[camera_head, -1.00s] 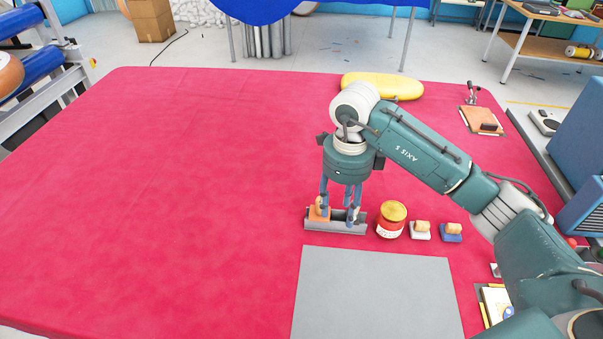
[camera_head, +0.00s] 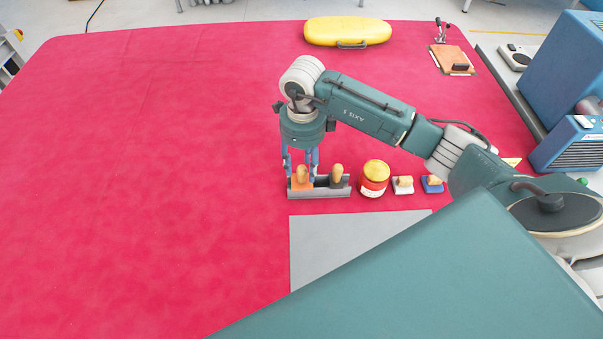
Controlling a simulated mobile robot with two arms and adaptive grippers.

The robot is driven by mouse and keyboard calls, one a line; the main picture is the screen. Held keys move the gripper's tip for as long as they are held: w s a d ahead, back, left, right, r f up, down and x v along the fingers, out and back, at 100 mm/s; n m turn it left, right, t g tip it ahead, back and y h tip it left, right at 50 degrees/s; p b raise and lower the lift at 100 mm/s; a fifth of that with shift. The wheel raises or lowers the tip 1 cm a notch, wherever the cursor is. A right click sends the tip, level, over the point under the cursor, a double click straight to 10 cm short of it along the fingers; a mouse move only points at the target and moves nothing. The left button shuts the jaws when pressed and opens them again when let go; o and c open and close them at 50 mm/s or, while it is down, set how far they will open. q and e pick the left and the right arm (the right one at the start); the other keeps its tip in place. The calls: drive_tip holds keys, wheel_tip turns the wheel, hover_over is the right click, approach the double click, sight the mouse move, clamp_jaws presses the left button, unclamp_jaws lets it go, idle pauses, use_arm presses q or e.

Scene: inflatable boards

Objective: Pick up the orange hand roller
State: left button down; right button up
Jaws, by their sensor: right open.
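The orange hand roller (camera_head: 302,183) stands at the left end of a grey holder (camera_head: 327,194) on the red table, its wooden handle pointing up. A dark roller (camera_head: 337,180) with a similar wooden handle stands to its right in the same holder. My right gripper (camera_head: 301,170) points down over the orange roller. Its blue fingers are open and appear to be on either side of the handle. I cannot tell whether they touch it. My left gripper is out of view.
A red jar with a yellow lid (camera_head: 375,175), a white block (camera_head: 403,186) and a blue block (camera_head: 432,184) stand right of the holder. A grey mat (camera_head: 335,240) lies in front. A yellow case (camera_head: 347,32) is at the back. The table's left is clear.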

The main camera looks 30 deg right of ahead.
sight(302, 178)
drive_tip(key=shift+a+f+p, duration=0.1)
drive_tip(key=shift+f+p, duration=0.4)
drive_tip(key=shift+f, duration=1.2)
clamp_jaws()
